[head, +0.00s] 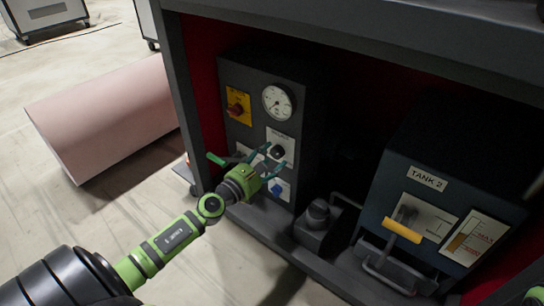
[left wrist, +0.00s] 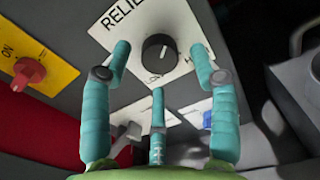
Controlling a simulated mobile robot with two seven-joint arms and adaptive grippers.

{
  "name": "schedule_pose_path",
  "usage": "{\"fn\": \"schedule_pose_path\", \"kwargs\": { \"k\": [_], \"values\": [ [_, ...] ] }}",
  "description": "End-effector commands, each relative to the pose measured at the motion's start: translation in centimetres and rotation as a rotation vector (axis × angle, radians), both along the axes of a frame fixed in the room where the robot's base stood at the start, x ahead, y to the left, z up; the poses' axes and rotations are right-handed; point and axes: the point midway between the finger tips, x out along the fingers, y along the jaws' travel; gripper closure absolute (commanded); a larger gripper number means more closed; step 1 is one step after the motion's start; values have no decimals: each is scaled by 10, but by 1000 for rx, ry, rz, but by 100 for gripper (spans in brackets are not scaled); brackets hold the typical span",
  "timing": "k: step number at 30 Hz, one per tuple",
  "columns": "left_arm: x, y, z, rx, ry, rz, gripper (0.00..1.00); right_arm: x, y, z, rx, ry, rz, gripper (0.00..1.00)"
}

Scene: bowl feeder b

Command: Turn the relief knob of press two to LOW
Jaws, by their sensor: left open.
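The relief knob (head: 278,152) is a round black knob on a white plate (head: 288,141), on the dark control box inside the press. In the left wrist view the knob (left wrist: 158,54) sits under lettering that starts "RELIE", with "LOW" below it and another word at lower right partly covered by a finger. I cannot surely tell where its pointer stands. My left gripper (head: 267,158) is open in front of the knob. In the left wrist view two teal fingertips flank the knob and a third finger is below it; the gripper (left wrist: 159,50) appears empty.
A red switch (head: 237,109) on a yellow plate and a round gauge (head: 278,102) are above the knob; a blue control (head: 278,189) is below. A box labelled TANK 2 (head: 428,178) with a yellow-handled lever (head: 403,231) stands right. A pink roll (head: 105,115) lies left.

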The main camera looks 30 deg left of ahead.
Motion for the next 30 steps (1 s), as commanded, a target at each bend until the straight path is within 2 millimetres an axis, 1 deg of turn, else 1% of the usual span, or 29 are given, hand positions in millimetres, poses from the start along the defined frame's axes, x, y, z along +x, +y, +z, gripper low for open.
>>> {"fn": "schedule_pose_path", "kwargs": {
  "k": [1,5,13,14,15,18,30],
  "values": [
    [5,0,0,-1,-1,0,40,0,0,0,0,0,0,60],
    [12,-1,0,-1,0,0,40,0,0,0,0,1,0,60],
    [14,-1,-1,-1,1,-1,40,0,0,-1,0,0,0,60],
    [14,-1,-1,-1,1,-1,44,0,0,-1,0,0,0,60],
    [14,-1,-1,-1,1,-1,60,0,0,-1,0,0,0,60],
    [14,-1,-1,-1,1,-1,96,0,0,-1,0,0,1,60],
    [13,-1,-2,-29,6,0,96,0,0,0,0,1,1,60]
  ]
}}
